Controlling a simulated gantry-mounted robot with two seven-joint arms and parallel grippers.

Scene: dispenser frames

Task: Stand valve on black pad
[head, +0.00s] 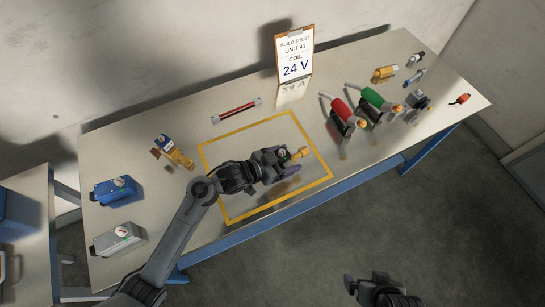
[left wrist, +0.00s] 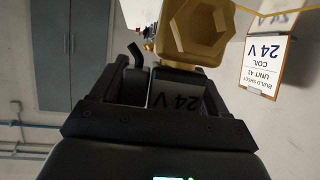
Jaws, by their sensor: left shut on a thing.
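My left gripper (head: 268,163) is shut on a valve with a brass body (head: 299,153) and holds it over the yellow-outlined area of the table. In the left wrist view, the valve's black coil (left wrist: 178,101) reads "24 V" and sits between the fingers (left wrist: 160,88). The brass hexagonal part (left wrist: 195,30) sticks out beyond them. I cannot make out a black pad; my gripper and a dark patch beneath it cover part of the area. A second brass valve with a blue coil (head: 166,143) lies at the left. My right gripper (head: 362,286) is at the bottom, off the table.
The yellow outline (head: 316,146) borders the work area. A "24 V" build sheet (head: 294,54) stands behind it. Red (head: 340,108) and green (head: 375,100) nozzle-like tools stand at right. Blue (head: 115,190) and grey (head: 118,239) boxes are at left. A red-black bar (head: 237,110) lies behind.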

